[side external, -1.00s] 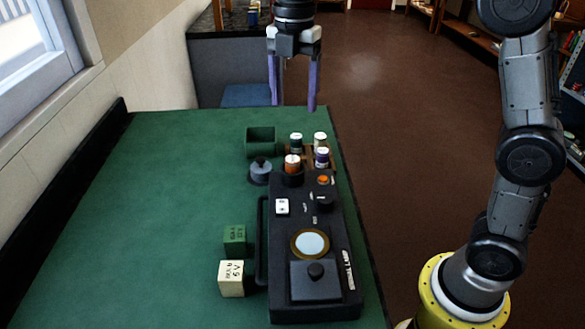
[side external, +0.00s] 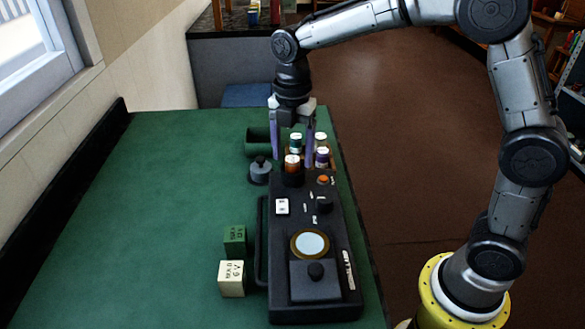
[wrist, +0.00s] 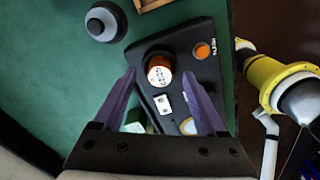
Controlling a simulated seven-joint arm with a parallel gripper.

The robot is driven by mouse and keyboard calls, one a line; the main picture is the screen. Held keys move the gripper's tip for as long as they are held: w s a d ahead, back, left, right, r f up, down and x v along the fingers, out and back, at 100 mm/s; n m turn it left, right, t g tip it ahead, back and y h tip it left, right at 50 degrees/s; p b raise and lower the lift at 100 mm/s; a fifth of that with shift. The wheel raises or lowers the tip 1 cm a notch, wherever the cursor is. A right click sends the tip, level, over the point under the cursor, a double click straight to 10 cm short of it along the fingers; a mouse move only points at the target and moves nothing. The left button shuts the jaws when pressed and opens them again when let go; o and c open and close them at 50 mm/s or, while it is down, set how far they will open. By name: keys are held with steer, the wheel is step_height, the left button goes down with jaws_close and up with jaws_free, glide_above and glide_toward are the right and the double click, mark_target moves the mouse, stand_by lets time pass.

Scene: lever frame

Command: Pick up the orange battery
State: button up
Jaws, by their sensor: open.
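The orange battery (side external: 292,162) stands upright in a dark round socket at the far end of the black device (side external: 280,300). It has a white top with print. In the wrist view the orange battery (wrist: 159,70) lies between and a little beyond the two purple fingertips. My gripper (side external: 293,158) is open and empty, its fingers pointing down around the battery area. In the wrist view my gripper (wrist: 165,75) shows its fingers spread on either side, apart from the battery. I cannot tell the exact height of the fingertips over it.
A tray holds several other batteries, including a purple one (side external: 321,157) and a green one (side external: 296,140). A green bin (side external: 257,143) and a grey knobbed weight (side external: 260,170) stand close by. Green (side external: 235,240) and cream (side external: 231,279) blocks are left of the device. The left tabletop is clear.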

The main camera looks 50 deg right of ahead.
steer(key=shift+f, duration=0.35)
steer(key=shift+c, duration=0.3)
jaws_close()
steer(key=shift+r, duration=0.1)
steer(key=shift+r, duration=0.1)
